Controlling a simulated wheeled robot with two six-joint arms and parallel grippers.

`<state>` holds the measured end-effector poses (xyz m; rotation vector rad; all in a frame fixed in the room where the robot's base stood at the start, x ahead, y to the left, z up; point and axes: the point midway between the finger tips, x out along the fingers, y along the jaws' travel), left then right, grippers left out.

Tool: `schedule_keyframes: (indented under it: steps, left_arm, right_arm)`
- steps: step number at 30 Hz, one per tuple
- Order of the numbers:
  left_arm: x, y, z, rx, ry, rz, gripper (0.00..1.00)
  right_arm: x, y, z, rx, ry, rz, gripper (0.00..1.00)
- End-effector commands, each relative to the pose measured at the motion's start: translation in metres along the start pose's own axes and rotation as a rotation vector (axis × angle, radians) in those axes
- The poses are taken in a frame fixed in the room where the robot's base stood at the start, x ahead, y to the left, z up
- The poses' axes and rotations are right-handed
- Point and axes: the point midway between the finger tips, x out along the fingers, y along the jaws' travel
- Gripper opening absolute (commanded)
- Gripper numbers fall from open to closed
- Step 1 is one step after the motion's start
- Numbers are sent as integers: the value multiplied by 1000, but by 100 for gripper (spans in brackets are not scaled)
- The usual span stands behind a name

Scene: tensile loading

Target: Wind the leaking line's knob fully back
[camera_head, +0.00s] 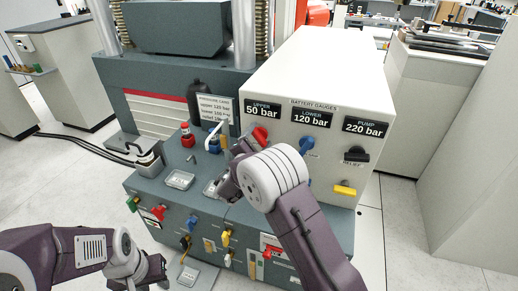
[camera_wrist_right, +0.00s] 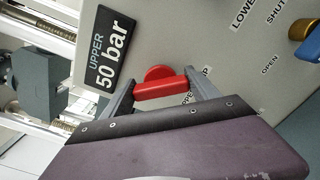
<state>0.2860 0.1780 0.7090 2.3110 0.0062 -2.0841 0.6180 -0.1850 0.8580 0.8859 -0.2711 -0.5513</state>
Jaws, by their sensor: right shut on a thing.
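The red knob (camera_head: 260,134) is on the white gauge panel under the gauge reading UPPER 50 bar (camera_head: 263,110). In the right wrist view the red knob (camera_wrist_right: 162,84) has a bar grip, with one finger of my right gripper (camera_wrist_right: 164,92) at each end. The gripper is shut on this bar. In the head view my right wrist hides most of the right gripper (camera_head: 243,150). The LOWER gauge (camera_head: 312,118) reads 120 bar and the PUMP gauge (camera_head: 366,126) reads 220 bar. My left gripper (camera_head: 155,270) is low at the left, away from the panel; its fingers are unclear.
A blue knob (camera_head: 306,145) and a black relief knob (camera_head: 356,155) are right of the red one, with a yellow handle (camera_head: 345,190) below. A pressure card (camera_head: 214,109) stands left of the panel. Several coloured handles line the grey console front (camera_head: 206,212).

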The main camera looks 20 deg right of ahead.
Motion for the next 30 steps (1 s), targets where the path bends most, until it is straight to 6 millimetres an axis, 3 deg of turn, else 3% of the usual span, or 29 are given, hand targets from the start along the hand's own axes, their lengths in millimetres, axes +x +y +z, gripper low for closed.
schedule_keyframes:
  steps: [1, 15, 21, 30]
  left_arm:
    - [21, 0, 2, 0, 0, 0, 36]
    - [115, -2, 12, 0, 0, 0, 36]
    - [141, -3, 15, 0, 0, 0, 36]
    - [159, -3, 16, 0, 0, 0, 36]
  right_arm:
    - [0, -10, -7, 43, 1, -1, 29]
    - [0, -11, -7, 451, 1, -1, 29]
    - [0, -9, -6, 567, 1, -1, 29]
    - [0, -6, -3, 657, 1, -3, 29]
